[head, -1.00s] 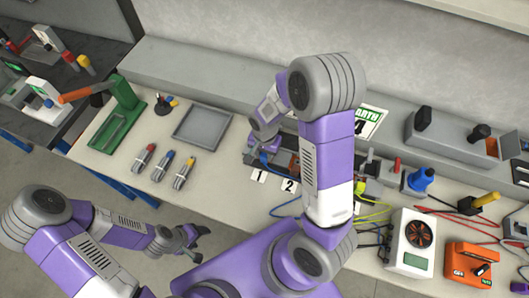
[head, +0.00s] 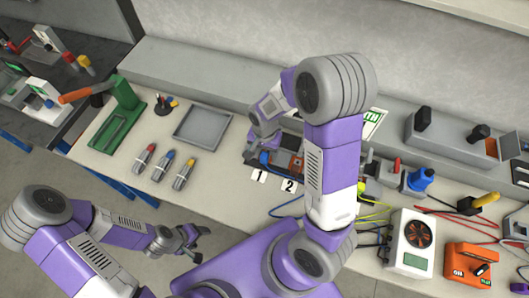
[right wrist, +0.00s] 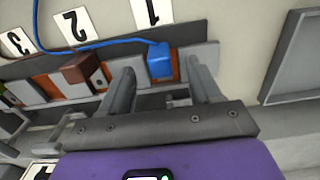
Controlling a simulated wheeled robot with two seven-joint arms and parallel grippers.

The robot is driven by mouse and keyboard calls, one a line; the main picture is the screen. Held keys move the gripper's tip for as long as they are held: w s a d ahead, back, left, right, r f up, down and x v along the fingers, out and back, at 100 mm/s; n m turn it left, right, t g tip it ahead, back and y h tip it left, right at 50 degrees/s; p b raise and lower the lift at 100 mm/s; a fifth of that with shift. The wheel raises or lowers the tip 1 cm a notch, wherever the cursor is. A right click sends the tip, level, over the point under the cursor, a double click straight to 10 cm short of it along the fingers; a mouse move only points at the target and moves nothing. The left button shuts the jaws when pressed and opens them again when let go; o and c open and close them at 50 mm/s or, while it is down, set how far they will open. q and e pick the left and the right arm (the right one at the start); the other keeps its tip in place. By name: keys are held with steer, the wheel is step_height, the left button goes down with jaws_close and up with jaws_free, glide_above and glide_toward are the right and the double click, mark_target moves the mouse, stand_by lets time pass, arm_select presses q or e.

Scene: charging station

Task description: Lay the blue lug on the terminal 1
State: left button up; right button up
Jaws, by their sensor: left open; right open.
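The blue lug (right wrist: 160,62), on the end of a blue cable (right wrist: 105,43), lies at terminal 1 (right wrist: 177,62), the block position beside the "1" label (right wrist: 152,10). Its blue also shows in the head view (head: 265,157). My right gripper (right wrist: 162,75) is open, with one finger on each side of the lug and a visible gap to both. I cannot tell whether the lug lies flat on the terminal. My left gripper (head: 190,240) is open and empty, in front of the table's front edge.
A brown block (right wrist: 83,70) sits at the position beside the "2" label (right wrist: 77,27). An empty grey tray (head: 202,128) stands left of the terminal block. Several marker-like tools (head: 163,166) lie in front of it.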

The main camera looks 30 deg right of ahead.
mark_target(264, 155)
steer(key=shift+r+p, duration=0.45)
steer(key=shift+r, duration=1.9)
